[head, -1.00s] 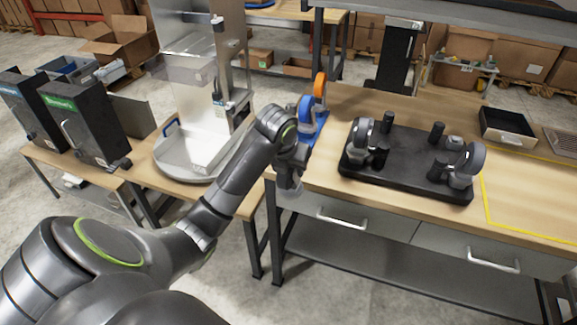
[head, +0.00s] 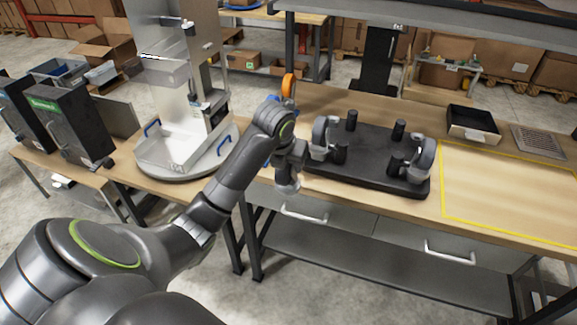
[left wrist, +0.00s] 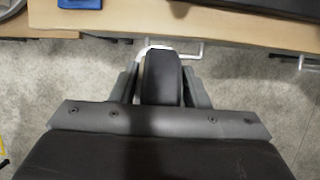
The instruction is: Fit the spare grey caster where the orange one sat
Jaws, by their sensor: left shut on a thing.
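My left gripper (head: 288,178) is shut on a dark grey wheel, the grey caster (left wrist: 162,80), with a pale metal edge showing around it in the left wrist view. It is held in front of the bench's front edge, left of the black base (head: 370,180). The base lies on the bench with black posts and grey-wheeled casters, one at its left end (head: 320,131) and one at its right end (head: 425,156). The orange caster (head: 288,87) stands behind my left arm, near a blue piece (left wrist: 80,3) mostly hidden in the head view. My right gripper is out of view.
A yellow-outlined area (head: 442,190) of bench to the right is clear. Behind it are a black open bin (head: 473,124) and a grate (head: 538,141). Drawer handles (head: 304,213) stick out below the bench front. A round turntable (head: 180,172) stands to the left.

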